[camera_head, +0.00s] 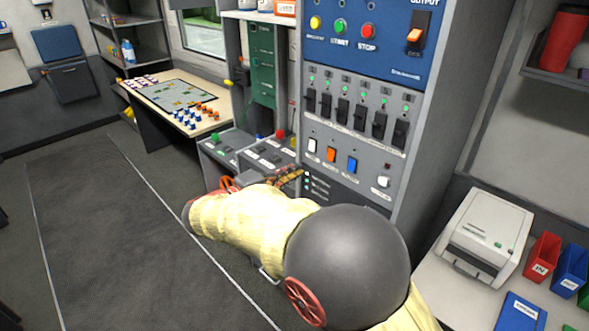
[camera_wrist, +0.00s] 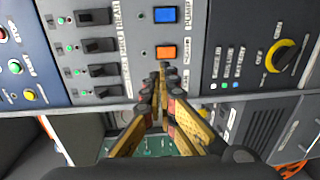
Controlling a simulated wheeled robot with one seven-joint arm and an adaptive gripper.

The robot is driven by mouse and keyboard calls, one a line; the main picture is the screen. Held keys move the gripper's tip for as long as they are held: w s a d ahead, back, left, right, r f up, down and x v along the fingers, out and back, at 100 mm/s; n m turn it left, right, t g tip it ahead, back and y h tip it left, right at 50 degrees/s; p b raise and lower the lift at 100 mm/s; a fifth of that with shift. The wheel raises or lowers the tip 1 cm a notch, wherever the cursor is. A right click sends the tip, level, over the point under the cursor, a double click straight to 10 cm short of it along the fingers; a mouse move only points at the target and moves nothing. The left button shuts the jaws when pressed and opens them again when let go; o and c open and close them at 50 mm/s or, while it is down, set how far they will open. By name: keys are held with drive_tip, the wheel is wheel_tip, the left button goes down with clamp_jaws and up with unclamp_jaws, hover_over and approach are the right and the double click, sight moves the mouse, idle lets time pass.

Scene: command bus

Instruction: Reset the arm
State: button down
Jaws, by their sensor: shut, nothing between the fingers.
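My arm, in a pale yellow sleeve with a large dark joint, reaches across the lower middle of the head view. My gripper (camera_head: 290,176) is in front of the lower part of the grey control cabinet (camera_head: 322,160). In the wrist view my gripper (camera_wrist: 159,80) has its fingertips together, with nothing between them. The tips appear just below the orange rocker switch (camera_wrist: 166,52). A blue rocker switch (camera_wrist: 165,15) is above it. I cannot tell whether the tips touch the panel.
Black breaker switches (camera_head: 343,111) line the cabinet under a blue panel (camera_head: 375,45). A yellow-and-black rotary knob (camera_wrist: 284,56) is at right in the wrist view. A printer (camera_head: 484,236) stands on the right counter. A map table (camera_head: 178,97) stands behind. The left floor (camera_head: 100,240) is clear.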

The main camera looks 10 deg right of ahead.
drive_tip(key=s+f+n+g+y, duration=0.2)
drive_tip(key=s+f+g, duration=0.1)
drive_tip(key=f, duration=0.6)
drive_tip(key=s+d+f+g+y, duration=0.2)
drive_tip(key=s, duration=0.5)
drive_tip(key=s+d+f+g+y, duration=0.2)
drive_tip(key=s+f, duration=0.1)
drive_tip(key=s, duration=0.3)
drive_tip(key=s+r+m+y, duration=0.3)
drive_tip(key=s+m+y, duration=0.4)
drive_tip(key=s, duration=0.9)
drive_tip(key=s+d+r+m+t+y, duration=0.1)
drive_tip(key=s+d+r+m+t, duration=0.1)
drive_tip(key=r, duration=0.4)
drive_tip(key=shift+s+d+r, duration=0.15)
drive_tip(key=shift+s+d, duration=0.6)
drive_tip(key=shift+d, duration=0.5)
